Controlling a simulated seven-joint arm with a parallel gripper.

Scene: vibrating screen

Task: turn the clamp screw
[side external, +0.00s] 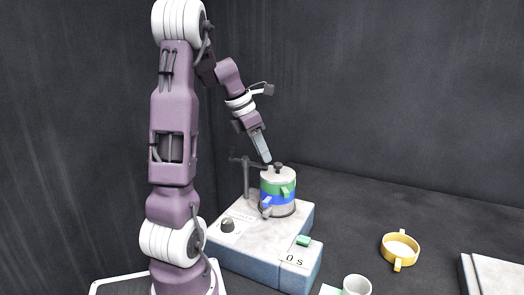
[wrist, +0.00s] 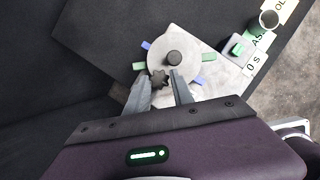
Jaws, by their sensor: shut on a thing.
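The clamp screw shows in the wrist view as a dark, star-shaped knob (wrist: 158,78) at the edge of the sieve stack's pale lid. My gripper (wrist: 159,82) has a finger on each side of the knob and is shut on it. In the side view my gripper (side external: 267,159) points down at the lid from above; the screw is hard to make out there. The sieve stack (side external: 278,195), with green and blue rings and side tabs, stands on the vibrating base (side external: 235,255). A dark round lid knob (wrist: 174,58) is beside the screw.
A dark post (side external: 246,180) with a crossbar stands left of the stack. The base carries a dark dial (side external: 227,225), a green button (side external: 303,240) and a "0 s" display. A yellow ring with tabs (side external: 400,249) and a white cup (side external: 356,286) are to the right.

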